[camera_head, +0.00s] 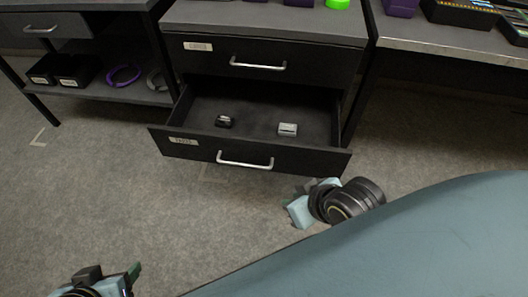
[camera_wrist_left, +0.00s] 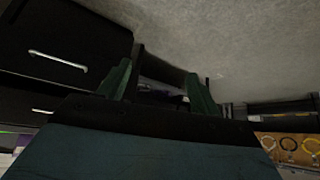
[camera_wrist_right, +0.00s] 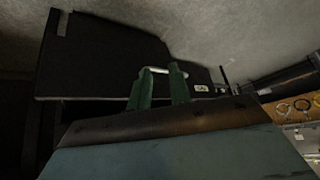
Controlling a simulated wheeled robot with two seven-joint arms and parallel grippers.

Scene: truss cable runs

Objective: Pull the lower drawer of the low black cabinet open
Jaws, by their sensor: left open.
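The low black cabinet (camera_head: 266,22) has a grey top and two drawers with silver bar handles. Its lower drawer (camera_head: 180,150) stands pulled out, showing its inside; the upper drawer (camera_head: 200,62) is shut. The lower handle (camera_head: 245,163) shows on the open drawer's front. My right gripper (camera_head: 302,200) is low in front of the drawer's right end, apart from the handle in the head view. In the right wrist view its fingers (camera_wrist_right: 163,86) are parted, with the handle (camera_wrist_right: 165,70) beyond the tips. My left gripper (camera_head: 110,274) is open and empty at bottom left.
A black item (camera_head: 224,121) and a silver item (camera_head: 288,129) lie in the open drawer. A shelf unit (camera_head: 120,92) with black boxes and a purple ring stands left. A grey-topped table (camera_head: 440,38) stands right. The floor (camera_head: 90,190) in front is clear.

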